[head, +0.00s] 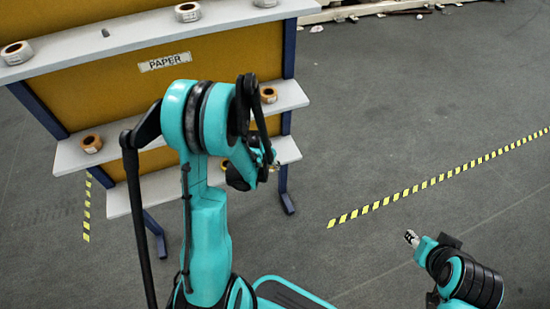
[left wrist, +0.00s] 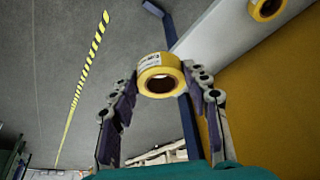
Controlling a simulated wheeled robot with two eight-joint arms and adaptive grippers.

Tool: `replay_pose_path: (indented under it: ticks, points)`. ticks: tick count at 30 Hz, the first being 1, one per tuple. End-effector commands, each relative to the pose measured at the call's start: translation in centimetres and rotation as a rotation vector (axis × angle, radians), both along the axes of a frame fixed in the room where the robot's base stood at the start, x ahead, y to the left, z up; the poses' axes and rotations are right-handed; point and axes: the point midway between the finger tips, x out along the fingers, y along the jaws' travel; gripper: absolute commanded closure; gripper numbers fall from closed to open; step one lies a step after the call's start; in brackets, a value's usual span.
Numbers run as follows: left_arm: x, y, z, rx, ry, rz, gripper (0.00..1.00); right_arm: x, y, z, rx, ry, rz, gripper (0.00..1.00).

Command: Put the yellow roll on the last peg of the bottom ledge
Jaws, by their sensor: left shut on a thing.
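The yellow roll (left wrist: 160,72), with a white label on its outside, sits between the fingertips of my left gripper (left wrist: 159,76) in the left wrist view. The gripper is shut on it, and the roll's hole faces the camera. In the head view my left gripper (head: 258,168) is beside the right end of the bottom ledge (head: 285,151), mostly covered by my arm; the held roll cannot be made out there. The ledge's pegs are hidden or too small to see. My right gripper (head: 412,238) is low at the right, away from the rack; its fingers are too small to judge.
Another yellow roll (left wrist: 265,8) rests on a pale ledge (left wrist: 215,30) in the left wrist view. Brown rolls stand on the middle ledge (head: 130,137), white ones on the top ledge (head: 130,35). A blue rack leg (head: 284,190) is close by. The floor to the right is open.

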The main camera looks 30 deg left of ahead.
Motion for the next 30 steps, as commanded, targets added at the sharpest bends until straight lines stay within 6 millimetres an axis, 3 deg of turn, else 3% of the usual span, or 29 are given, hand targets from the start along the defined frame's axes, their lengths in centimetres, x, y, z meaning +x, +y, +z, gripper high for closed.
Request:
replay_pose_path:
  ticks: [1, 3, 7, 11, 21, 30]
  points:
    - [0.0, 2.0, -1.9, 0.0, 0.0, 0.021, 0.87, 0.0, 0.0, -1.0, 0.0, 0.0, 0.0, 0.6]
    - [-0.2, 3.7, -3.3, 0.0, -0.001, 0.032, 0.87, 0.0, 0.0, -1.4, 0.0, 0.0, 0.0, 0.6]
    - [-0.1, 5.5, -4.7, 0.0, -0.003, 0.042, 0.87, 0.0, 0.0, -1.9, 0.0, 0.0, 0.0, 0.6]
    - [1.6, 6.1, -6.0, 0.001, -0.003, 0.041, 0.87, 0.0, 0.0, -2.5, 0.0, 0.0, 0.0, 0.6]
    - [8.5, 7.2, -9.6, 0.002, -0.003, 0.041, 0.87, 0.0, 0.0, -4.8, 0.0, 0.0, 0.0, 0.6]
    - [10.8, 7.5, -10.7, 0.002, -0.003, 0.042, 0.87, 0.0, 0.0, -5.5, 0.0, 0.0, 0.0, 0.6]
